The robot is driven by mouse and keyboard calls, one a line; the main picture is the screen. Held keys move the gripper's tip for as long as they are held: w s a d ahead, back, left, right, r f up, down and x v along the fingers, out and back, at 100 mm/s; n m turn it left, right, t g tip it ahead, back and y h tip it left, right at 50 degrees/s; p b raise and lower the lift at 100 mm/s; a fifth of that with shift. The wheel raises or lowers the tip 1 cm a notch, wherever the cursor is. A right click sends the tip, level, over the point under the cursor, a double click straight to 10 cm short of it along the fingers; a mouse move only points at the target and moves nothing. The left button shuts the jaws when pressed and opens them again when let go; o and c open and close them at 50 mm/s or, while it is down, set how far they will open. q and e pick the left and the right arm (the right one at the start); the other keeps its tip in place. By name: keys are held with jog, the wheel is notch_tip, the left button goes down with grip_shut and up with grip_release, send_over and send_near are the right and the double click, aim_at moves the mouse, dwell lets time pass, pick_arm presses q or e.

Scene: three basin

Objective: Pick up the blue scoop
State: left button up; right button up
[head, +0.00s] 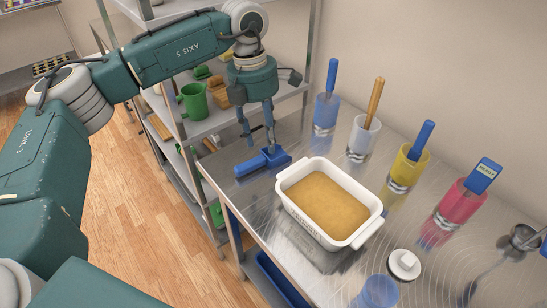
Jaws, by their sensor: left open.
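The blue scoop (278,155) lies on the metal table (322,148) near its left edge, with its handle pointing left. My left gripper (257,146) is above it, pointing down, with its two fingers apart. The fingertips are close to the scoop, one near the handle side and one near the scoop's body. I cannot tell whether they touch it. My right gripper is not in view.
A white basin (290,206) of brown granular material stands right of the scoop. Several cups with tools, including a yellow cup (408,169) and a pink cup (459,205), line the back. A shelf (205,123) with a green watering can (193,101) stands left.

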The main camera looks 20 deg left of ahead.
pick_arm(q)
jog(key=a+y, duration=0.1)
jog(key=a, duration=0.3)
jog(key=p, duration=0.1)
send_over(250, 160)
jog(key=shift+n, duration=0.3)
notch_tip(250, 160, down, 4)
jog(key=shift+f, duration=0.2)
jog(key=shift+f+p, duration=0.35)
jog(key=shift+f, duration=0.2)
notch_tip(250, 160, down, 4)
jog(key=shift+r+p, duration=0.15)
jog(key=shift+p, duration=0.6)
jog(key=shift+f, duration=0.4)
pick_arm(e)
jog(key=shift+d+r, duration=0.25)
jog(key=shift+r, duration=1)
pick_arm(q)
jog(key=shift+c, duration=0.5)
jog(key=c, duration=0.9)
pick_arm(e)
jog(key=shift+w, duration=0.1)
pick_arm(q)
jog(key=shift+r, duration=0.15)
